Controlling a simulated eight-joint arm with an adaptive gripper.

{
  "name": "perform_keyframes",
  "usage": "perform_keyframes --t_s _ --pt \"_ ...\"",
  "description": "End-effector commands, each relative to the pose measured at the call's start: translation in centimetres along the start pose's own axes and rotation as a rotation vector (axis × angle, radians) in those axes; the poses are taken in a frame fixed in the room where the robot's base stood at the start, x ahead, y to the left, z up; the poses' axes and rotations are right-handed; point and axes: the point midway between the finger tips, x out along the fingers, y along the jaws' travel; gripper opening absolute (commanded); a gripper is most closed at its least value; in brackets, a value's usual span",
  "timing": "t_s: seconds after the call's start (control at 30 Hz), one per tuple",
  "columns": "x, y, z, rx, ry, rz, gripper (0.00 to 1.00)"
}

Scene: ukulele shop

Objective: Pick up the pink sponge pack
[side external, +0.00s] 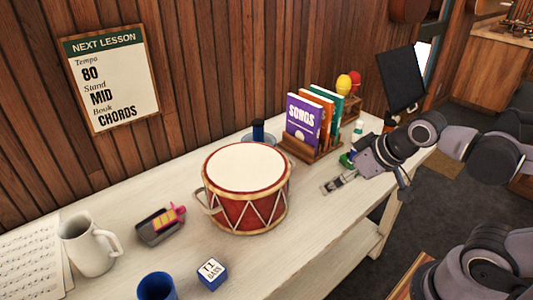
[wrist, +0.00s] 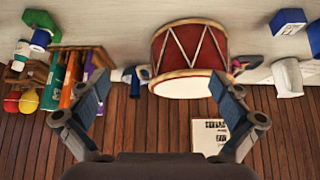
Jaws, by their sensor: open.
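In the side view, a small pink and yellow pack (side external: 171,217), which I take for the pink sponge pack, rests on or in a dark grey holder (side external: 152,231), between the mug and the drum. In the wrist view the holder is a small dark shape (wrist: 243,63) beside the drum; the pack is too small to make out clearly. My gripper (side external: 372,184) is at the right end of the table, far from the pack, with the drum between them. In the wrist view my gripper (wrist: 159,88) has its fingers spread, with nothing held between them.
A red drum (side external: 247,190) stands mid-table. A book rack (side external: 312,148) with several books stands behind it at right. A white mug (side external: 90,245), a blue cup (side external: 157,286) and a blue block (side external: 212,273) are near the pack.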

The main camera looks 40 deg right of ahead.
Motion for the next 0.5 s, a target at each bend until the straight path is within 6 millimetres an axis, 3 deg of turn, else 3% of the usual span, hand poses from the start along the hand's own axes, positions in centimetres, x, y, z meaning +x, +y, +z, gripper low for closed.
perform_keyframes --t_s 0.33,0.5 --pt "-0.1 -0.1 -0.3 -0.002 -0.004 -0.001 1.00" --pt "-0.3 -0.9 -3.0 -0.005 -0.036 -0.001 1.00"
